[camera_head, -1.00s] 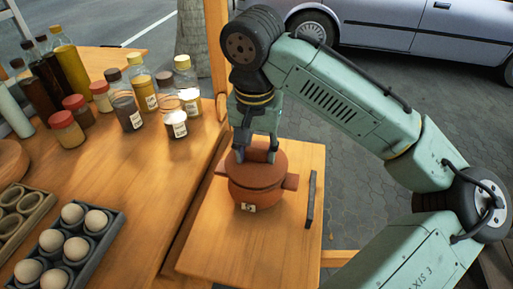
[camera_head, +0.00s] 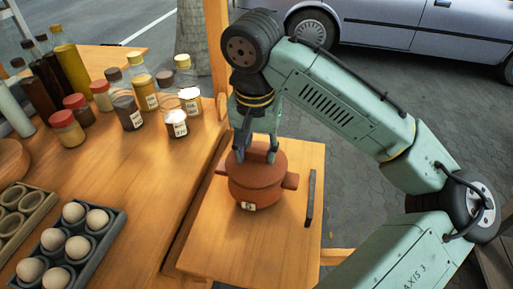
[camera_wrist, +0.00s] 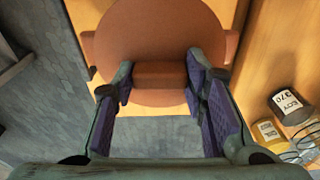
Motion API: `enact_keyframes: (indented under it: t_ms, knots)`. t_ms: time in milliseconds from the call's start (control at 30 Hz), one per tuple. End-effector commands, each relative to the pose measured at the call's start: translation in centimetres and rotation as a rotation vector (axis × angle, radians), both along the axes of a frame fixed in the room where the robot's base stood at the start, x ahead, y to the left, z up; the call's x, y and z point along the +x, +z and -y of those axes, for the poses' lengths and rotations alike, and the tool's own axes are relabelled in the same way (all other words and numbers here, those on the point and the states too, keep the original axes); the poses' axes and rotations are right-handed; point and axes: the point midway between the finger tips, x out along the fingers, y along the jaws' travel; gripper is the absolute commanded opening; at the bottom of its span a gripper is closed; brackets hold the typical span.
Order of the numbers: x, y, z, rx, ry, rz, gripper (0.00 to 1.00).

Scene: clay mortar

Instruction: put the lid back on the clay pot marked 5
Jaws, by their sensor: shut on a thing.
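The clay pot (camera_head: 256,190) is reddish brown with two side handles and a small pale label low on its front; the number is too small to read. It stands upright on the small wooden side table (camera_head: 215,245). Its round lid (camera_head: 264,171) lies over the pot's mouth and looks about level; I cannot tell if it is fully seated. My gripper (camera_head: 256,155) comes from above, shut on the lid's knob. In the wrist view the two purple-padded fingers (camera_wrist: 165,88) press the bar-shaped knob (camera_wrist: 160,74), with the lid's disc (camera_wrist: 150,35) around it.
The main wooden table (camera_head: 120,190) at left carries several spice jars (camera_head: 68,128), bottles (camera_head: 65,55) and an egg tray (camera_head: 110,225). A dark handle (camera_head: 310,198) lies on the side table's right part. A wooden post (camera_head: 216,50) stands behind. The side table's front is clear.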

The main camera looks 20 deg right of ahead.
Motion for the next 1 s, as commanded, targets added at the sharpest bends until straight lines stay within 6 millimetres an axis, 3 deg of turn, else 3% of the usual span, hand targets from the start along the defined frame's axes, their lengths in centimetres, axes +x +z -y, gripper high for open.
enact_keyframes:
  t_ms: [933,967,1000]
  knots:
    - [0.02,-0.03,-0.04,0.001,0.000,0.001,0.00]
    - [0.02,-0.03,-0.04,0.001,0.000,0.001,0.40]
    - [0.02,-0.03,-0.04,0.001,0.000,0.001,0.43]
